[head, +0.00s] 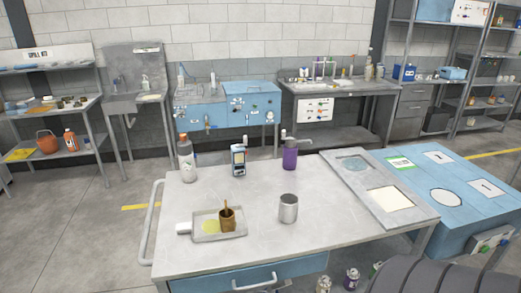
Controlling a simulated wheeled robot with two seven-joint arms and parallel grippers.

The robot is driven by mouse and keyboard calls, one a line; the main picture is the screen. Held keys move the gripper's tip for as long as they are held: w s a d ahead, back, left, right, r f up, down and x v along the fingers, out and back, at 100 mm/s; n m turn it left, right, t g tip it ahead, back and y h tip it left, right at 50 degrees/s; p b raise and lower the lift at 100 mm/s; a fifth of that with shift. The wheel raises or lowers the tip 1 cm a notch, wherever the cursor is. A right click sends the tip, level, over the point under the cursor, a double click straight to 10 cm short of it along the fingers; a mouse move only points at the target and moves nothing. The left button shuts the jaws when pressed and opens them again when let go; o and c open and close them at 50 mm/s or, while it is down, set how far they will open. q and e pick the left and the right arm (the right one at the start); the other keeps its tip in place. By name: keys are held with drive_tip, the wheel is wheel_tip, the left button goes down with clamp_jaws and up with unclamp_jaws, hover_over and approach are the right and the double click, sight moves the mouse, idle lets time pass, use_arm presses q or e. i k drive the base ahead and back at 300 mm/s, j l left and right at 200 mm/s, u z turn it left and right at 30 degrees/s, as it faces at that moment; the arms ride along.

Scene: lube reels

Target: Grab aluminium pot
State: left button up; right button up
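The aluminium pot (288,209) is a small silver-grey cylinder. It stands upright on the grey top of the cart (250,255), right of the middle and towards the near side. Nothing touches it. Neither of my grippers shows in the head view, so I cannot see whether they are open or shut.
Left of the pot, a tray (205,240) holds a brown cup (227,221) with a stick. Behind are a grey bottle (186,160), a handheld meter (238,160) and a purple bottle (290,154). A framed panel (408,214) lies right. The cart top around the pot is clear.

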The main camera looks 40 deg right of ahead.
sight(289, 203)
drive_tip(key=z, duration=1.6)
drive_tip(key=j+z, duration=0.1)
drive_tip(key=z, duration=0.25)
drive_tip(key=j+z, duration=0.1)
drive_tip(key=z, duration=0.25)
drive_tip(key=k+j+z, duration=0.2)
drive_tip(key=j, duration=0.25)
drive_tip(key=j+z, duration=0.15)
drive_tip(key=j, duration=0.25)
drive_tip(key=k+j+z, duration=0.2)
drive_tip(key=j, duration=0.2)
drive_tip(key=k+j+z, duration=0.2)
drive_tip(key=j, duration=0.2)
drive_tip(key=k+j+z, duration=0.15)
drive_tip(key=j, duration=0.2)
